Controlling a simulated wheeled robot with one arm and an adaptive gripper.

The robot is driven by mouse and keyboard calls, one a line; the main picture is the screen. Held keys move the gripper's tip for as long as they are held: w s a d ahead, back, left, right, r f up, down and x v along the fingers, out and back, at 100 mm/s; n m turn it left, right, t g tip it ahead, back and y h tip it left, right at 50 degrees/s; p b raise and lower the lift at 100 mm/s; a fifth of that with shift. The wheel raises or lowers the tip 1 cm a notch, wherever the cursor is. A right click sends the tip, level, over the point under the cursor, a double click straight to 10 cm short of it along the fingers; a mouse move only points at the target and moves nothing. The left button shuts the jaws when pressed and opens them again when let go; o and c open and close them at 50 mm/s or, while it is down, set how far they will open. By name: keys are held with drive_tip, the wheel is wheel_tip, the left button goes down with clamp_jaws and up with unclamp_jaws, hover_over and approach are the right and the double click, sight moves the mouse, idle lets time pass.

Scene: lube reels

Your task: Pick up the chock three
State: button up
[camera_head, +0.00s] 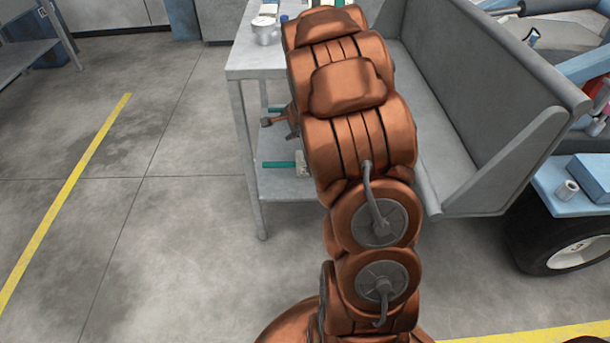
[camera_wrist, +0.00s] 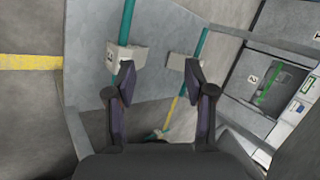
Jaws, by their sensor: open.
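In the wrist view, a pale chock (camera_wrist: 127,57) with a teal handle and a small dark mark lies on the grey shelf, by my left fingertip. A second pale chock (camera_wrist: 177,61) with a teal handle lies near my right fingertip. The marks are too small to read, so I cannot tell which is chock three. My gripper (camera_wrist: 160,72) is open, with nothing visibly held between its fingers.
In the head view, the grey table (camera_head: 243,72) has a lower shelf (camera_head: 285,188) with teal handles on it. A metal pot (camera_head: 265,31) stands on top. A grey bench-like panel (camera_head: 470,90) stands close on the right. The floor at left is clear.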

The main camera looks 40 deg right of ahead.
drive_tip(key=shift+s+d+f+m+g+h+b, duration=0.55)
drive_tip(key=shift+d+f+m+b, duration=0.4)
drive_tip(key=shift+d+f, duration=2.1)
drive_tip(key=shift+s+d+f+m+g+h+b, duration=0.35)
drive_tip(key=shift+s+d+f+m+b, duration=0.55)
drive_tip(key=shift+d+f, duration=2.1)
drive_tip(key=shift+s+d+f+m+g+h+b, duration=0.45)
drive_tip(key=shift+d+f+b, duration=0.9)
drive_tip(key=shift+f, duration=3.1)
drive_tip(key=shift+w+d+f, duration=0.3)
drive_tip(key=shift+d+f, duration=0.25)
drive_tip(key=shift+f, duration=0.3)
drive_tip(key=shift+x, duration=1.7)
drive_tip(key=shift+d, duration=0.15)
drive_tip(key=shift+c, duration=0.3)
drive_tip(key=shift+t, duration=0.25)
clamp_jaws()
drive_tip(key=shift+r, duration=0.1)
